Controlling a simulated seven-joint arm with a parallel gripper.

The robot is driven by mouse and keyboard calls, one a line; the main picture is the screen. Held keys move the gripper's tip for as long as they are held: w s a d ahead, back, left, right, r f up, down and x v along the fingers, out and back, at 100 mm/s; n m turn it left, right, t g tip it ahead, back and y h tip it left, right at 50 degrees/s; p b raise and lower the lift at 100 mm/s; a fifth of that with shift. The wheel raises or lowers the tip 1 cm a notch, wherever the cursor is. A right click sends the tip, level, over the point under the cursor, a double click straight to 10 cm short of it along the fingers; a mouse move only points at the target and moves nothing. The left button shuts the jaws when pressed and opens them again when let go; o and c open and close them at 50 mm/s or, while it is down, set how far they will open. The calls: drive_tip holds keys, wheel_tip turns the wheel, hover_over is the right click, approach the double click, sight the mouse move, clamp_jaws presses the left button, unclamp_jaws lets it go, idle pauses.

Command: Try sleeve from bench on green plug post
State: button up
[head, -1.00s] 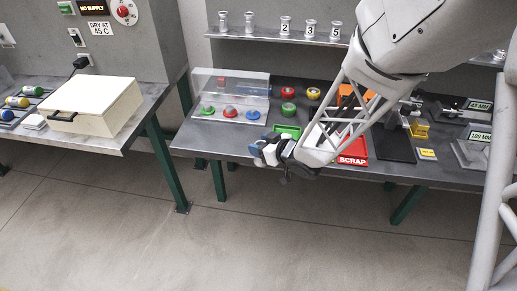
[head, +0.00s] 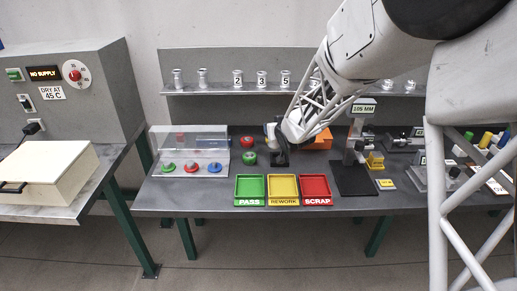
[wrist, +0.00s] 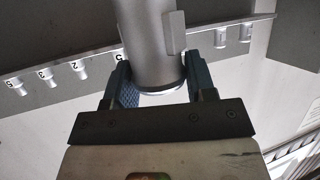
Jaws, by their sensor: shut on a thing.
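My gripper (wrist: 155,85) is shut on a grey metal sleeve (wrist: 152,42), a smooth cylinder with a raised key along one side. Its blue-grey fingers press the sleeve from both sides in the wrist view. In the head view my gripper (head: 279,150) is above the bench behind the trays, and the sleeve is mostly hidden there. The green plug post (head: 169,168) stands at the left end of a row with a red one (head: 191,168) and a blue one (head: 214,168). This row is to the left of my gripper, in front of a clear cover (head: 190,143).
Green PASS (head: 250,201), yellow REWORK (head: 284,202) and red SCRAP (head: 317,201) trays line the front edge. A 105 MM gauge stand (head: 353,180) is at right. Numbered parts stand on the shelf (head: 220,90).

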drive_tip(key=w+a+r, duration=0.4)
drive_tip(key=w, duration=0.3)
drive_tip(key=s+a+f, duration=0.1)
drive_tip(key=s+a, duration=0.1)
drive_tip(key=a, duration=1.4)
drive_tip(key=s+a+f, duration=0.1)
drive_tip(key=a, duration=1.6)
drive_tip(key=a+f+m+h, duration=0.3)
drive_tip(key=a+f+h, duration=0.1)
drive_tip(key=a+f, duration=0.3)
drive_tip(key=shift+t, duration=0.4)
idle(0.5)
drive_tip(key=shift+w+a, duration=0.1)
drive_tip(key=shift+f, duration=0.2)
